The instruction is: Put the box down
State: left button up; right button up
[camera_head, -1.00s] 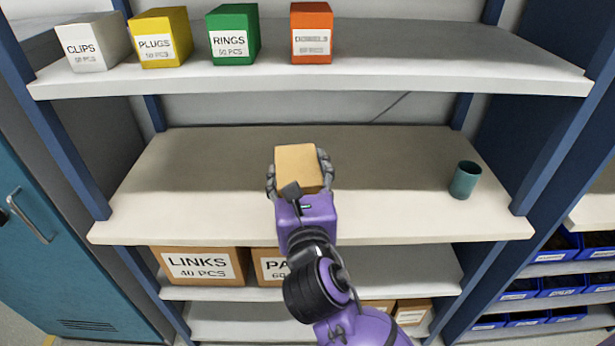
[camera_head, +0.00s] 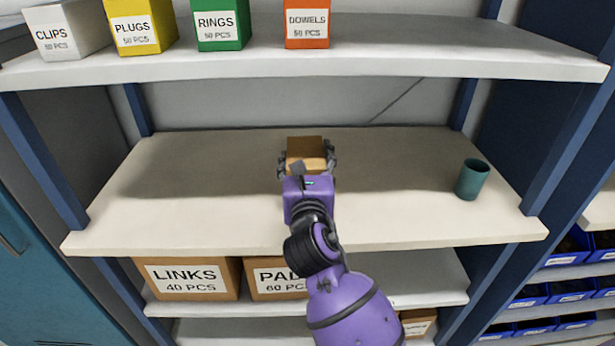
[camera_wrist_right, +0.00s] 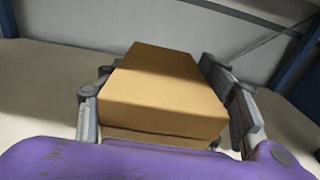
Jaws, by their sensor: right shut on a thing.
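A plain tan box (camera_head: 305,147) is between the fingers of my right gripper (camera_head: 307,163), over the back middle of the middle shelf board (camera_head: 200,190). The right gripper is shut on it, with one finger on each side. In the right wrist view the box (camera_wrist_right: 165,90) fills the space between the fingers and looks level. I cannot tell whether its underside touches the board, as the gripper hides that part. My left gripper is not in view.
A teal cup (camera_head: 472,179) stands at the right of the middle shelf. The upper shelf (camera_head: 330,62) overhangs with several labelled boxes, such as DOWELS (camera_head: 307,25). LINKS (camera_head: 186,278) sits below. The middle board is clear left of the gripper.

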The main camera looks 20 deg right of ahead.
jog(key=shift+w+d+f, duration=0.3)
jog(key=shift+w+f, duration=0.05)
jog(key=shift+f, duration=0.1)
jog(key=f, duration=0.2)
jog(key=f+b, duration=0.1)
jog(key=shift+w+d+f, duration=0.2)
jog(key=shift+f, duration=0.2)
jog(key=shift+r, duration=0.1)
jog(key=o, duration=1.5)
jog(key=shift+o, duration=0.2)
jog(key=v, duration=1.2)
